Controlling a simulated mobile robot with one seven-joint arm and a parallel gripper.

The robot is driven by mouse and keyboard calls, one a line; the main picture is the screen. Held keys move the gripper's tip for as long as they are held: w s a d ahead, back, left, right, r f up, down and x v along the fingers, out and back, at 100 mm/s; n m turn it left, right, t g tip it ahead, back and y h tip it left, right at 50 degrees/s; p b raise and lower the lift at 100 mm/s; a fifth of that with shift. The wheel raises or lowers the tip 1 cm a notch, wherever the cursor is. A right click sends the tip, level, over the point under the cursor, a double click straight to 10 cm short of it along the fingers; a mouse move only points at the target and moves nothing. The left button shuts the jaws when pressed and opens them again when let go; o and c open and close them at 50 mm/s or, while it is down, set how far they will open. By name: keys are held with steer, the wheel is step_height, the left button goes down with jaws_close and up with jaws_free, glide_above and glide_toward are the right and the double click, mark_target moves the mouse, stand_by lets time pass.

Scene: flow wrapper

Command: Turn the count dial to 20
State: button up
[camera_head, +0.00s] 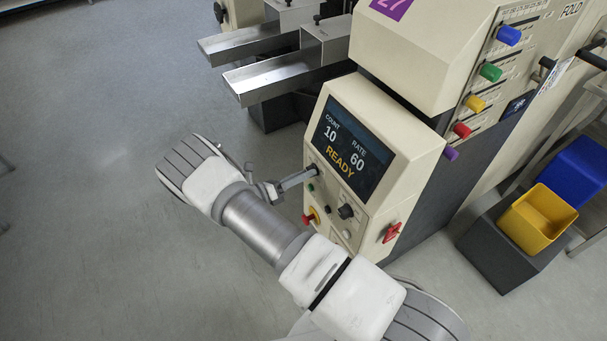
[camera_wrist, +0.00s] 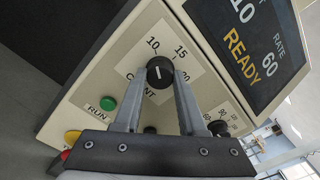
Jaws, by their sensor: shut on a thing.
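The black count dial (camera_wrist: 160,71) sits on the cream control panel, with labels 10, 15 and 20 around it and COUNT beside it. Its white line appears to point toward the 10. My gripper (camera_wrist: 160,80) has a finger on each side of the dial and is shut on it.
A red knob (camera_head: 391,233) is on the panel's side. Metal chutes (camera_head: 275,75) stand behind. Open floor (camera_head: 90,200) lies left.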

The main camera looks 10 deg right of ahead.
jaws_close()
steer(key=shift+m, duration=0.3)
steer(key=m+b, duration=0.9)
steer(key=m, duration=1.4)
steer(key=shift+b, duration=0.4)
steer(key=shift+m, duration=0.3)
steer(key=o, duration=0.9)
jaws_free()
